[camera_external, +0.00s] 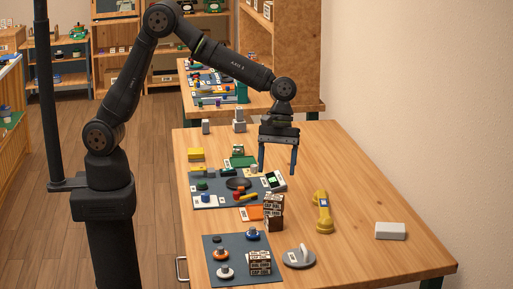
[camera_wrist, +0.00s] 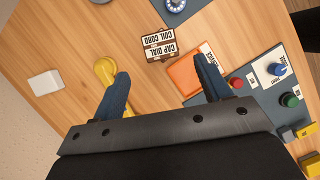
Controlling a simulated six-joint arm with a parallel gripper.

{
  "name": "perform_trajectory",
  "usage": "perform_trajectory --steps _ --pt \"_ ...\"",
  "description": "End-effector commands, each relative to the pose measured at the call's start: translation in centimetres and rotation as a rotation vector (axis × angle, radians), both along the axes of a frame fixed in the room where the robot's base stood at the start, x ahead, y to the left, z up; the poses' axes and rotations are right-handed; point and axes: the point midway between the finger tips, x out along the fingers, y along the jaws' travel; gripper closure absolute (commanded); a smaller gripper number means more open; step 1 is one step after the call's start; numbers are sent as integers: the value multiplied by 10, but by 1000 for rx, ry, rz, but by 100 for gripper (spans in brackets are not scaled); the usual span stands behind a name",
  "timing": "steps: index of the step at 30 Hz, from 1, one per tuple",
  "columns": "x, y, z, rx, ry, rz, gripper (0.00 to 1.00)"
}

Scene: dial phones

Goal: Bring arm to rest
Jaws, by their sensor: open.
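My gripper (camera_external: 278,172) hangs over the middle of the wooden table (camera_external: 350,170), fingers pointing down. Its two blue fingers are apart with nothing between them. In the wrist view, the open gripper (camera_wrist: 161,67) has one fingertip overlapping the yellow handset (camera_wrist: 106,70) and the other overlapping the orange tray (camera_wrist: 183,78); I cannot tell the height between. In the external view, the yellow handset (camera_external: 322,212) lies on the table to the right of and below my gripper. My arm reaches up and over from its base at the left.
Labelled boxes (camera_external: 273,211) stand stacked beside the orange tray. A dark mat (camera_external: 225,192) with coloured knobs and a screen device lies to the left. Another mat (camera_external: 237,247) is at the front. A white block (camera_external: 390,231) sits at right. The table's right side is mostly clear.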

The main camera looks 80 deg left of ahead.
Motion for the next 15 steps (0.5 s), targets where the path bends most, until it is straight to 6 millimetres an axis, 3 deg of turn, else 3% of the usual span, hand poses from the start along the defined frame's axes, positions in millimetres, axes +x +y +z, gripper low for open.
perform_trajectory --steps 14,15 --pt "-15 -34 -91 1 2 -1 30" --pt "-13 -35 -84 -2 -6 0 30"
